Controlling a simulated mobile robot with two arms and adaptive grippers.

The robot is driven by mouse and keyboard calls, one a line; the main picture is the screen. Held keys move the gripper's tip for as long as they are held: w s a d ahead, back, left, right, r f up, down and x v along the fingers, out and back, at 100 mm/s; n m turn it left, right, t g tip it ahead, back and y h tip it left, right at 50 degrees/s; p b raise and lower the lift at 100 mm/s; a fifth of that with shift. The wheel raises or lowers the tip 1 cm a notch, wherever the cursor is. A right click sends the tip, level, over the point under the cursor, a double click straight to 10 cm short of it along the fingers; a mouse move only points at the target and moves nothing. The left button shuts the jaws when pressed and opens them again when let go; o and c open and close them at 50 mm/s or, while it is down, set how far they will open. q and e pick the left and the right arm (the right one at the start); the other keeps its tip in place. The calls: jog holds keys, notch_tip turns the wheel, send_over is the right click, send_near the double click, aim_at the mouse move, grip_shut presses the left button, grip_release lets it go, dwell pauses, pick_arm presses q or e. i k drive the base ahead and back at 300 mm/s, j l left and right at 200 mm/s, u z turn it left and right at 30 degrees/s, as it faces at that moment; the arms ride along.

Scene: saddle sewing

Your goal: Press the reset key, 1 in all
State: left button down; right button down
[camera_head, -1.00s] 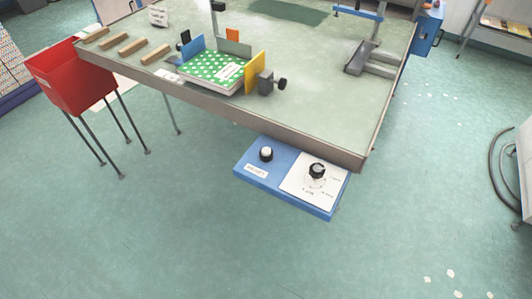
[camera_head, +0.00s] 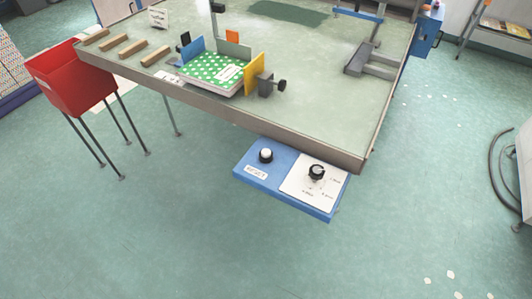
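The reset key is a round white button in a black collar (camera_head: 266,155). It sits on the left part of a blue control panel (camera_head: 245,176) fixed under the table's front edge. A small white label (camera_head: 256,173) lies just in front of the key; its print is too blurred to read surely. A black knob (camera_head: 317,172) stands on a white dial plate on the panel's right part. Neither of my grippers shows in the head view.
The table (camera_head: 310,110) carries a green dotted block (camera_head: 212,70) between coloured plates, several wooden bars (camera_head: 131,47) and a grey metal fixture (camera_head: 371,62). A red bin (camera_head: 72,78) on legs stands at the left. The floor before the panel is clear.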

aim_at(265, 153)
jog(key=i+j+z, duration=0.2)
jog(key=j, duration=0.6)
jog(key=i+j+z, duration=0.15)
jog(key=j, duration=0.65)
jog(key=j+z, duration=0.2)
jog(key=j, duration=0.6)
